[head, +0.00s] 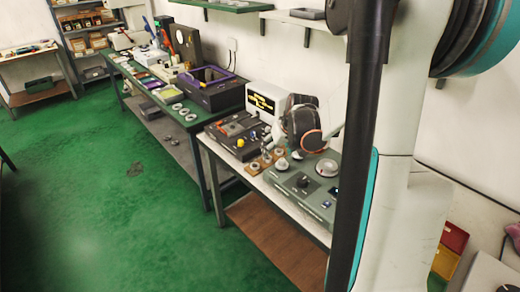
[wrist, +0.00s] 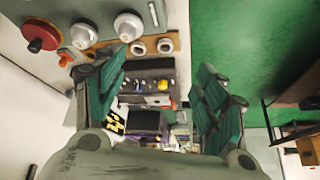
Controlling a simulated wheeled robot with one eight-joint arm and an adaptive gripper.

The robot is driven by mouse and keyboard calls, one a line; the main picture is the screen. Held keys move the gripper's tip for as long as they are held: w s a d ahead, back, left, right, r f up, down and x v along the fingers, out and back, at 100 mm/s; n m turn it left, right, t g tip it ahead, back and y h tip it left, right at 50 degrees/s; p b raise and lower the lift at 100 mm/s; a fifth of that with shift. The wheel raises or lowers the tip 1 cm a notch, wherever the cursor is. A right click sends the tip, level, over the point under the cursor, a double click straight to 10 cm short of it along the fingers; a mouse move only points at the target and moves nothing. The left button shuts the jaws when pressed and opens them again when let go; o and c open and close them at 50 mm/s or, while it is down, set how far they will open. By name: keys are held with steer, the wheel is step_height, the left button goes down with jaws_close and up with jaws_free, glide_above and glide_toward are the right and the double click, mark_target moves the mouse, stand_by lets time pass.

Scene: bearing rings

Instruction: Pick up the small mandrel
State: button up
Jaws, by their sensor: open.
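My gripper (wrist: 162,95) is open, with its two green-padded fingers wide apart and nothing seen between them. In the head view it hangs over the near bench as a dark shape (head: 303,122), its fingertips not clear. Small pale upright pieces (head: 281,164) stand on the bench below and left of it. In the wrist view two pale round-topped pieces (wrist: 128,26) (wrist: 83,35) stand at the upper left, outside the fingers. I cannot tell which piece is the small mandrel.
A wooden holder (wrist: 150,47) with two pale rings lies beyond the fingertips. A red round knob (wrist: 40,35) is at the upper left. The grey control box (head: 310,190), the white box with a yellow-lettered display (head: 262,105) and the dark tray (head: 232,137) crowd the bench. Green floor (head: 120,200) is clear.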

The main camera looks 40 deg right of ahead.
glide_toward(283, 160)
steer(key=b+x, duration=0.2)
steer(key=x, duration=0.3)
steer(key=shift+s+a+f, duration=0.1)
steer(key=shift+a+f, duration=0.05)
steer(key=shift+f, duration=0.1)
steer(key=shift+b+x, duration=1.5)
steer(key=shift+x, duration=1.55)
steer(key=shift+r, duration=0.15)
steer(key=c, duration=1.3)
steer(key=shift+c, duration=0.3)
step_height(283, 160, up, 27)
steer(key=p, duration=1.1)
